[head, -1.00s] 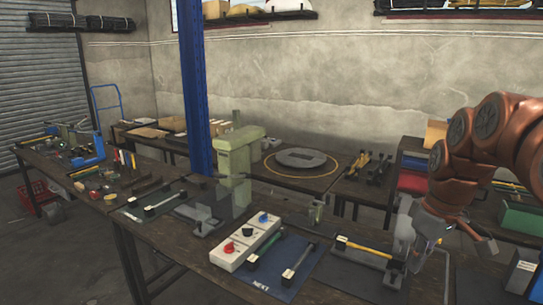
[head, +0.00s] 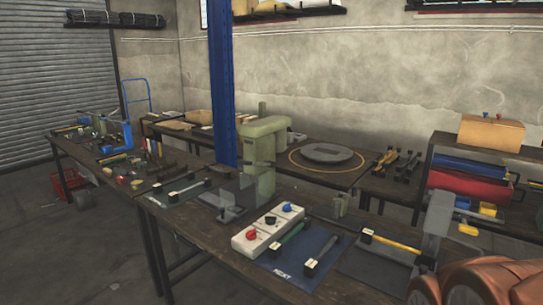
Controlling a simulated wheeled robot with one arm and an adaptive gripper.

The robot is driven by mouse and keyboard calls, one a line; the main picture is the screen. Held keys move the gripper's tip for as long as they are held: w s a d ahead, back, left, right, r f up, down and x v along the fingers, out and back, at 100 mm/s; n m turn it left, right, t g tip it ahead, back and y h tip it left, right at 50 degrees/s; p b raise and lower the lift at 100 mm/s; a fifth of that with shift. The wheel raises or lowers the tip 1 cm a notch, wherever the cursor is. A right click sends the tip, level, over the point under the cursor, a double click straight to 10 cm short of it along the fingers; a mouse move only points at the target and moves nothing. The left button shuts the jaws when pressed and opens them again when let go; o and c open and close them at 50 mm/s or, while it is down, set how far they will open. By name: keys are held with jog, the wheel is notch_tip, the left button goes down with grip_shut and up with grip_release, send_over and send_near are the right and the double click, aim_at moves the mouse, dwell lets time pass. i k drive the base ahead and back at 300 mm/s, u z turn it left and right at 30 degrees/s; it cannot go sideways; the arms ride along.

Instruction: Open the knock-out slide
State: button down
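Several slide-like bars with black end blocks lie on the bench; I cannot tell which is the knock-out slide. One with a yellow rod (head: 392,243) is at the right, beside a grey upright (head: 436,222). A bar with a green rod (head: 287,239) and one with a grey rod (head: 321,256) lie on a blue mat (head: 290,266). Another bar (head: 187,192) lies further left. My copper arm is low at the bottom right.
A pale green press (head: 262,155) stands behind a clear guard (head: 236,197). A white control box (head: 268,231) with red, black and blue knobs sits before it. A blue post (head: 222,90) rises behind the bench.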

aim_at(402, 257)
jog(key=k, duration=1.3)
jog(key=u, duration=0.55)
jog(key=i, duration=1.65)
jog(key=z, duration=0.55)
